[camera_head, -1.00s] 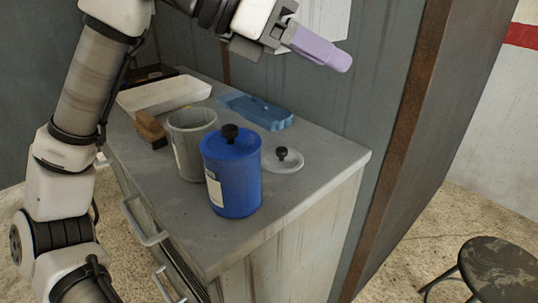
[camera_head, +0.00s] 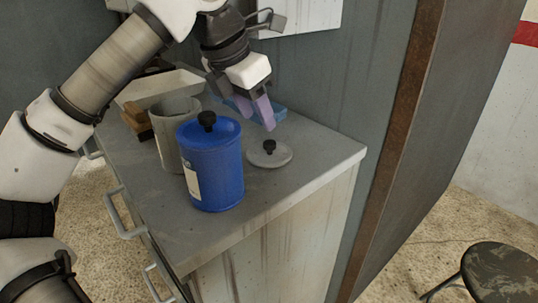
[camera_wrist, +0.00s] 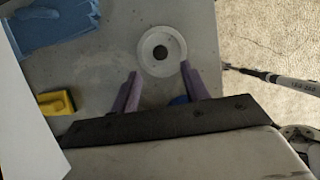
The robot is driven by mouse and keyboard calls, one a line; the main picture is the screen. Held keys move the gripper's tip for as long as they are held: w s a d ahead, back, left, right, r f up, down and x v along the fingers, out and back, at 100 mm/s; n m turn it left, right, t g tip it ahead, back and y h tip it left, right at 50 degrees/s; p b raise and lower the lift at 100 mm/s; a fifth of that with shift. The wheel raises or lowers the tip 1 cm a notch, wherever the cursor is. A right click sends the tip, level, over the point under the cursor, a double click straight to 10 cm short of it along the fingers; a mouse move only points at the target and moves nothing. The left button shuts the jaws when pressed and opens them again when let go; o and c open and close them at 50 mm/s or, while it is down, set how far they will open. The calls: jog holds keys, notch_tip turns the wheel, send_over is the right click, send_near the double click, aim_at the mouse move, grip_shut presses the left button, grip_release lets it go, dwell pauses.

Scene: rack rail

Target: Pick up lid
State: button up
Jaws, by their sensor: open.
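A round, pale translucent lid (camera_head: 281,157) with a black knob lies flat on the grey cabinet top, right of the blue canister. A blue lid (camera_head: 193,131) with a black knob sits on the blue canister (camera_head: 214,180). My gripper (camera_head: 257,110) is open and empty, its purple fingers pointing down above the cabinet top, behind and a little left of the pale lid. In the wrist view the pale lid (camera_wrist: 147,60) lies just ahead of the fingertips (camera_wrist: 158,75), its black knob roughly between their lines. A bit of blue shows behind the right finger.
A grey open canister (camera_head: 171,150) stands left of the blue one. A brown-and-yellow brush or block (camera_head: 136,118), a white tray (camera_head: 160,86) and a blue cloth-like item (camera_wrist: 50,24) lie further back. The cabinet's front right corner is clear. A stool (camera_head: 498,270) stands on the floor at right.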

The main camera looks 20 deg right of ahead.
aim_at(269, 142)
jog(key=x, duration=0.7)
jog(key=shift+d+f+b, duration=0.1)
jog(key=shift+f+b, duration=0.05)
jog(key=shift+b, duration=0.2)
grip_shut()
